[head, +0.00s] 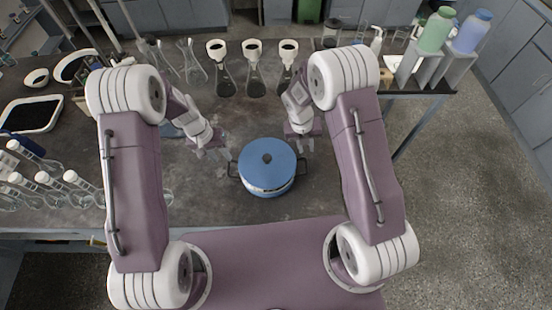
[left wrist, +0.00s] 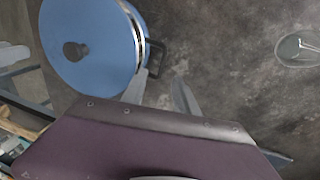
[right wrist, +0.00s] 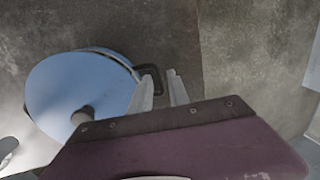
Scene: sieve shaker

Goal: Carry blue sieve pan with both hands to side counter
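The blue sieve pan (head: 267,160) stands on the dark counter in front of me, with a blue lid, a dark knob and a dark handle on each side. My left gripper (head: 222,150) is just left of the pan, its fingers apart. In the left wrist view the pan's handle (left wrist: 157,58) lies just beyond the fingertips (left wrist: 158,82). My right gripper (head: 301,144) is at the pan's right side. In the right wrist view its fingers (right wrist: 160,86) are apart, with the other handle (right wrist: 152,70) close to the tips. Neither gripper visibly grips a handle.
Several flasks with white funnels (head: 253,50) stand behind the pan. Flasks (head: 70,180) crowd the counter's left. A rack with a green bottle (head: 436,30) and a blue bottle (head: 472,32) stands at the back right. The counter's right edge lies beyond my right arm.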

